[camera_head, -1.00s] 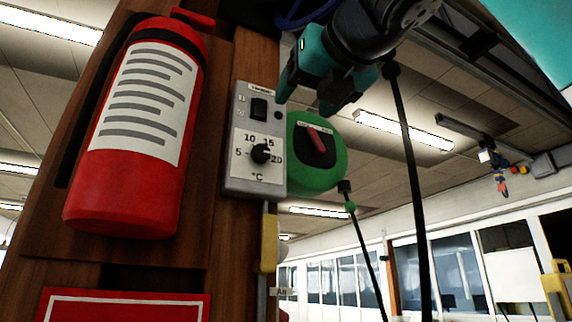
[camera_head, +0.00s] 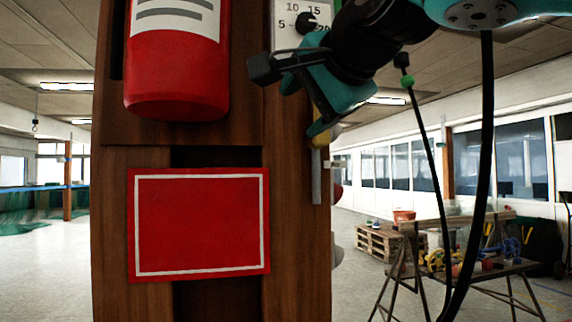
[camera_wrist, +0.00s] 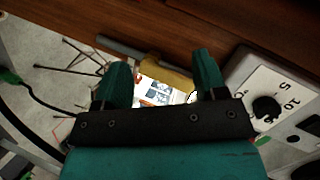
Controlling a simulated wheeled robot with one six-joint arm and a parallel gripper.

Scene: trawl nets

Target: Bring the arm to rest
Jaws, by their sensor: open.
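My gripper (camera_head: 300,105) is at the upper middle of the head view, in front of the wooden post's right side, just below the thermostat box (camera_head: 297,18). It is teal with a black wrist. In the wrist view my gripper (camera_wrist: 160,80) shows two teal fingers spread apart with nothing between them. A yellow handle (camera_wrist: 168,72) shows behind the fingers there, and the dial box (camera_wrist: 280,90) is at the right. I cannot tell the exact gap to either.
A red extinguisher (camera_head: 178,75) hangs on the wooden post (camera_head: 295,220) above a red white-bordered sign (camera_head: 200,225). A trestle table (camera_head: 480,272) with tools and a pallet stack (camera_head: 385,242) stand at the right. Open floor (camera_head: 50,275) lies at the left.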

